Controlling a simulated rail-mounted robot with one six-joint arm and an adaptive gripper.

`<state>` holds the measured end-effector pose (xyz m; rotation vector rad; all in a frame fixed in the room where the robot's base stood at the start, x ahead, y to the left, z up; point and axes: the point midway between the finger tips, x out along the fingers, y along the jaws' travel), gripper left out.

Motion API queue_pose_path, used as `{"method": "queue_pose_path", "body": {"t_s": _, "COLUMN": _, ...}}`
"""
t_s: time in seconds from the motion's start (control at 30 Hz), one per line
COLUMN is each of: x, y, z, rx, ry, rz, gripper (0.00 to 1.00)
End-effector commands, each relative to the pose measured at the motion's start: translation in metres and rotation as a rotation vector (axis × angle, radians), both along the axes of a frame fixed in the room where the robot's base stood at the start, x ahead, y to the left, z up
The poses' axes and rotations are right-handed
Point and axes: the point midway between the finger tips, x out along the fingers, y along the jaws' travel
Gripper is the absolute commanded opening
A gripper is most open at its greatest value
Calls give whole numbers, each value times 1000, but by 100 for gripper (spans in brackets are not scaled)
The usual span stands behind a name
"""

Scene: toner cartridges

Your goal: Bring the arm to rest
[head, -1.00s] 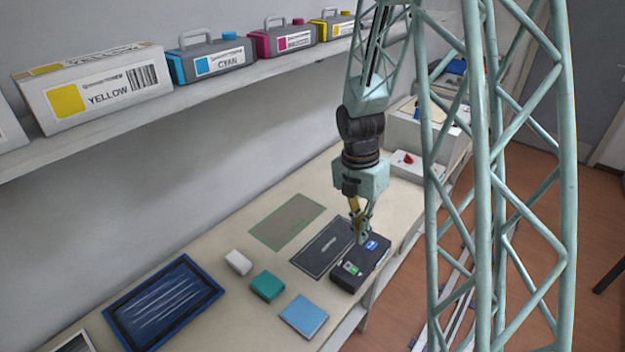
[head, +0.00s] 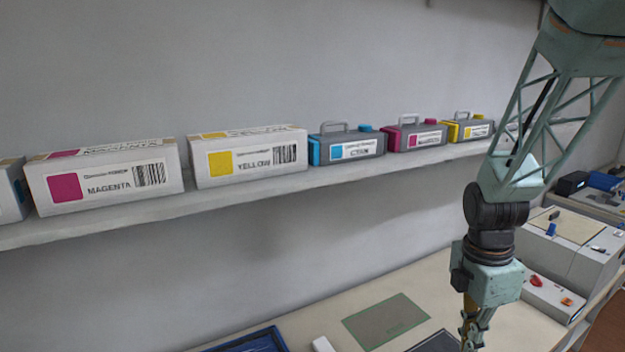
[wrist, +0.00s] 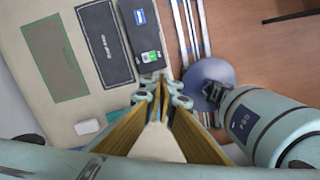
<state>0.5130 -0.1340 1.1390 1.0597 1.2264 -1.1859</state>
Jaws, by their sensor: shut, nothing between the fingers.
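My gripper (wrist: 163,90) shows in the wrist view with its fingertips close together and nothing between them. In the head view my gripper (head: 472,335) hangs downward at the bottom edge, partly cut off. In the wrist view a black case (wrist: 142,38) with a blue label and a green label lies on the workbench (wrist: 85,100), just beyond the fingertips. The gripper is apart from it, as far as I can tell.
A wall shelf (head: 270,188) carries a magenta box (head: 105,190), a yellow box (head: 250,160) and several cartridges with handles. On the bench are a green-edged mat (head: 385,322), a dark mat (wrist: 108,50), a white block (wrist: 88,127) and a grey machine (head: 570,245).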

Motion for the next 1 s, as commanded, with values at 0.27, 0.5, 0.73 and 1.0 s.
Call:
{"method": "queue_pose_path", "body": {"t_s": 0.27, "x": -14, "y": 16, "z": 30, "rx": -5, "ry": -53, "rz": -172, "gripper": 0}}
{"method": "queue_pose_path", "body": {"t_s": 0.5, "x": -28, "y": 29, "z": 55, "rx": -3, "ry": -97, "rz": -321, "gripper": 0}}
{"method": "queue_pose_path", "body": {"t_s": 0.73, "x": -44, "y": 42, "z": 76, "rx": 7, "ry": -138, "rz": -464, "gripper": 0}}
{"method": "queue_pose_path", "body": {"t_s": 1.0, "x": -66, "y": 56, "z": 98, "rx": 26, "ry": -185, "rz": -630, "gripper": 0}}
